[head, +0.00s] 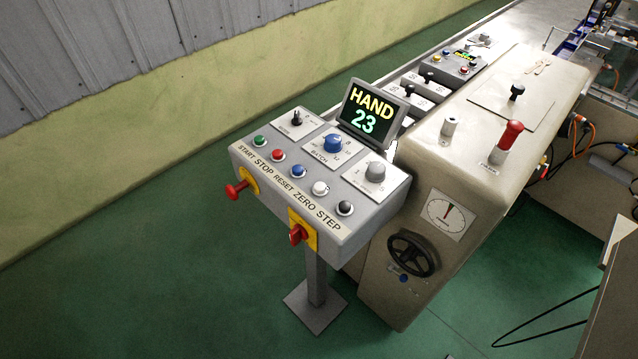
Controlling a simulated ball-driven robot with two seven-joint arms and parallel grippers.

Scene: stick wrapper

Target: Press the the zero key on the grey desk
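The grey desk (330,232) is a slanted console on a single post in the middle of the head view. A row of round keys runs along its front, over the printed words START, STOP, RESET, ZERO and STEP. The zero key (320,188) is the white one, fourth from the left, between the blue reset key (298,171) and the black step key (345,208). Nothing covers it. Neither of my grippers is in view.
A red mushroom knob (236,190) and a red switch (297,235) stick out of the desk's front. Knobs, including a blue one (333,143), stand behind the keys. A screen (371,111) reads HAND 23. A beige machine (450,170) stands close right. Green floor is clear in front.

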